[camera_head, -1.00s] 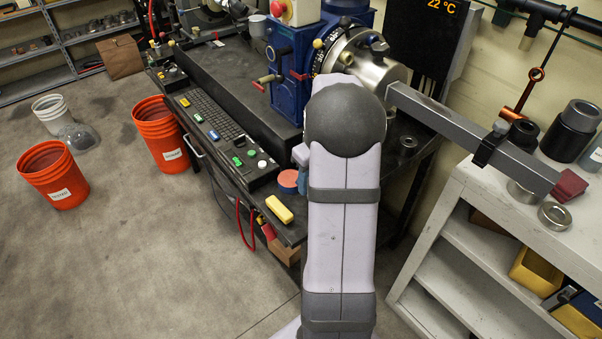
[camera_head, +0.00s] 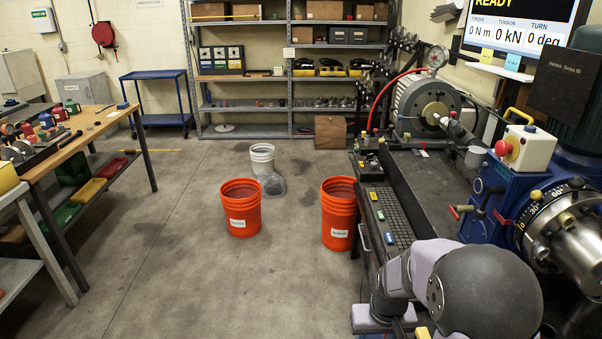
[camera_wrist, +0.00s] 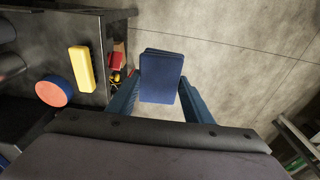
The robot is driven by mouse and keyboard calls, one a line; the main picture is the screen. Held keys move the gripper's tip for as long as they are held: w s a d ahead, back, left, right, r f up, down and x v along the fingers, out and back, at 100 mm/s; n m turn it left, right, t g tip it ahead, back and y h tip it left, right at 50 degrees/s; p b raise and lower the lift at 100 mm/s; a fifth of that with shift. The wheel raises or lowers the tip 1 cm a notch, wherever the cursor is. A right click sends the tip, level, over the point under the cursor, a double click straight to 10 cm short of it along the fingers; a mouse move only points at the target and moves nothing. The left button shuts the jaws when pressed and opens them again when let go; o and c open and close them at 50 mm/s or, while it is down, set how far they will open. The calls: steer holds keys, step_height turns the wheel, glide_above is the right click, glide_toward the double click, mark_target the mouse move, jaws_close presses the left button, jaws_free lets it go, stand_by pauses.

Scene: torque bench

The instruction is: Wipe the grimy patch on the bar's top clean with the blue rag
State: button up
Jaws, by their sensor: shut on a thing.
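The blue rag (camera_wrist: 161,70) is a folded dark blue pad in the upper middle of the wrist view. My gripper (camera_wrist: 159,92) is shut on it, with one blue finger at each side. The rag is held in the air over the grey floor, beside the bench edge. The bar and its grimy patch are not in either view now. In the head view my arm fills the lower right, and I cannot make out the gripper or the rag there.
A yellow block (camera_wrist: 81,69) and a red-topped blue disc (camera_wrist: 53,91) lie on the bench to the left in the wrist view. In the head view, orange buckets (camera_head: 241,208) (camera_head: 339,214) stand on open floor. The blue machine (camera_head: 508,200) is at the right.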

steer(key=shift+s+a+f, duration=0.1)
steer(key=shift+s+a, duration=0.15)
steer(key=shift+a, duration=0.4)
steer(key=shift+s+a+f, duration=0.1)
steer(key=shift+s+a, duration=0.15)
steer(key=shift+a, duration=0.4)
steer(key=shift+w+d+r, duration=0.1)
steer(key=shift+r, duration=0.05)
steer(key=w+d+r+n+p, duration=0.1)
steer(key=d+r+p, duration=0.1)
steer(key=d+r, duration=0.45)
steer(key=d+r+n+p, duration=0.2)
steer(key=d+r, duration=0.2)
steer(key=d, duration=0.6)
steer(key=w+d+r+n+p, duration=0.1)
steer(key=d+r+p, duration=0.1)
steer(key=d+r, duration=0.55)
steer(key=s+d+r+m+p, duration=0.3)
steer(key=d+r+m+p, duration=0.1)
steer(key=d, duration=0.5)
steer(key=s+d+r+m+p, duration=0.3)
steer(key=d+r+p, duration=0.3)
steer(key=d+r, duration=0.2)
steer(key=s+d+r+m+h+p, duration=0.1)
steer(key=s+d+r+m+p, duration=0.3)
steer(key=d, duration=0.6)
steer(key=shift+d+r+m+p, duration=0.4)
steer(key=shift+r+m+p, duration=0.55)
steer(key=shift+m, duration=0.05)
